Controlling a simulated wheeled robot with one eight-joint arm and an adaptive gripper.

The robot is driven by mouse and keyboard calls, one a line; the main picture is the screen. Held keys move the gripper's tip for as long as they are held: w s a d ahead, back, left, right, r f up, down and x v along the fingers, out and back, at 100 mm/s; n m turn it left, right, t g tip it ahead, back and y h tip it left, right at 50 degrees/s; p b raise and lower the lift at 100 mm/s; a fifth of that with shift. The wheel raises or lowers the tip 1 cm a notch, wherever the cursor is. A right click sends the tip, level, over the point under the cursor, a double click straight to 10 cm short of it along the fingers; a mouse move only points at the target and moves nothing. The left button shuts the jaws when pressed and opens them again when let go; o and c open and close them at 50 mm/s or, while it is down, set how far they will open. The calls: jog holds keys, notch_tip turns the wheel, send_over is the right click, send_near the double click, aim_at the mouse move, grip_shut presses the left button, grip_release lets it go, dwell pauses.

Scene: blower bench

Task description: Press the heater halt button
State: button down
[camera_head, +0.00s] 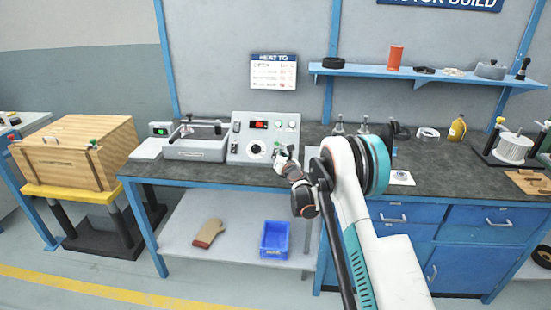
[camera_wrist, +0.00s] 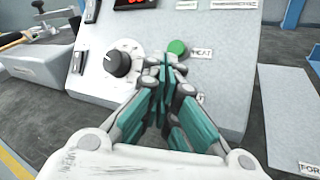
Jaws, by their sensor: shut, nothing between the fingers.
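The grey control box (camera_head: 236,149) stands on the bench, with a sloped front panel. In the wrist view its panel (camera_wrist: 225,65) carries a green button (camera_wrist: 178,47) labelled HEAT and a black dial (camera_wrist: 122,60). A second label (camera_wrist: 198,98) below is partly covered by my fingers. No halt button can be made out; that part of the panel is hidden behind my gripper. My gripper (camera_wrist: 172,68) is shut and empty, its tips just below the green button. In the head view my gripper (camera_head: 283,156) is at the box's lower right. Contact with the panel cannot be told.
A metal tray unit (camera_head: 195,150) stands left of the box. A wooden crate (camera_head: 80,150) is further left. A blue shelf (camera_head: 440,78) hangs above the bench. A yellow bottle (camera_head: 457,130) stands to the right. A blue bin (camera_head: 274,240) sits on the lower shelf.

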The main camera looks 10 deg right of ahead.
jog(key=shift+w+f, duration=0.2)
jog(key=shift+w+d+f+b, duration=0.15)
jog(key=shift+w+f+b, duration=0.1)
jog(key=shift+b, duration=0.2)
dwell(0.6)
jog(key=shift+s+r, duration=0.1)
dwell(0.3)
jog(key=shift+s+a+r, duration=0.2)
jog(key=shift+s+r, duration=0.25)
jog(key=s+r, duration=0.1)
jog(key=s+a+r+p, duration=0.1)
jog(key=s+r, duration=0.1)
jog(key=shift+s+r+p, duration=0.15)
jog(key=shift+r+p, duration=0.1)
jog(key=shift+p, duration=0.05)
dwell(0.5)
jog(key=shift+r, duration=0.1)
